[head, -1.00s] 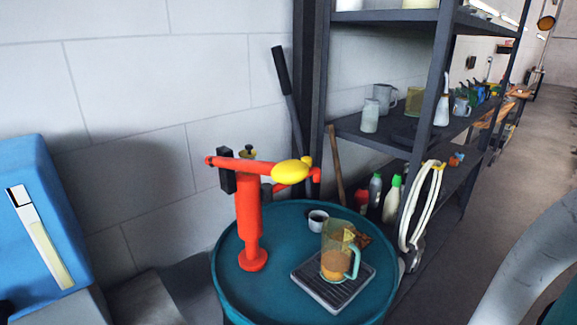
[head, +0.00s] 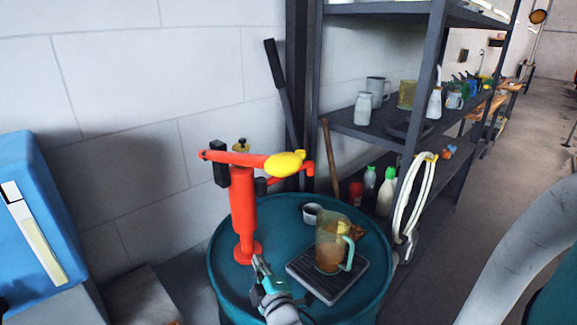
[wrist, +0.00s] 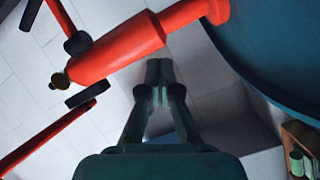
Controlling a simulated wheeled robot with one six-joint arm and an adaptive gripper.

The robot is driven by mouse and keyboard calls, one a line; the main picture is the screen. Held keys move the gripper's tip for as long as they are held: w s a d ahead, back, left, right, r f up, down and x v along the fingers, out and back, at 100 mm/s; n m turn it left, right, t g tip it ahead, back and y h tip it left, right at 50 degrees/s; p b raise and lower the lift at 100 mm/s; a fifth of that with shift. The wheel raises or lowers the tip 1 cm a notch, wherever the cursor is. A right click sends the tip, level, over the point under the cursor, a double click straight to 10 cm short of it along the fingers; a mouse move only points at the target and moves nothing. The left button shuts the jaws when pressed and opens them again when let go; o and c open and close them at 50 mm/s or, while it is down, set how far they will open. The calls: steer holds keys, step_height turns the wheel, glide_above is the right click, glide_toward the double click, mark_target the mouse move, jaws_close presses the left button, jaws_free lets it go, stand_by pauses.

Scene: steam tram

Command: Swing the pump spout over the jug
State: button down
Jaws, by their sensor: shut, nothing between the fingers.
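The red pump (head: 242,215) stands upright on the teal drum (head: 225,262). Its lever ends in a yellow grip (head: 284,164). The red spout (head: 307,168) shows partly behind the grip, pointing right toward the shelf, with its tip behind and left of the jug in the picture, not over it. The clear jug (head: 328,250), with an orange tint and a pale green handle, stands on a dark ribbed tray (head: 325,285). My gripper (head: 259,262) is shut and empty, in front of the pump's foot and left of the tray. The wrist view shows the pump body (wrist: 115,48) close beside my fingertips (wrist: 158,68).
A small dark-rimmed cup (head: 312,212) stands behind the jug. A dark shelf rack (head: 345,130) with bottles and jars rises behind the drum. A white hose loop (head: 405,200) hangs at its near post. A blue object (head: 40,230) is at left.

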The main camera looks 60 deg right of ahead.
steer(key=w+d+r+g+h, duration=0.1)
steer(key=d+r+g+h, duration=0.3)
steer(key=d+r, duration=1.2)
steer(key=shift+w+r+m+h, duration=0.2)
steer(key=shift+r+m+h, duration=0.1)
steer(key=shift+r+h, duration=0.35)
steer(key=shift+d, duration=0.15)
steer(key=x, duration=0.9)
steer(key=shift+w+d, duration=0.2)
steer(key=shift+d, duration=0.15)
steer(key=shift+s, duration=0.1)
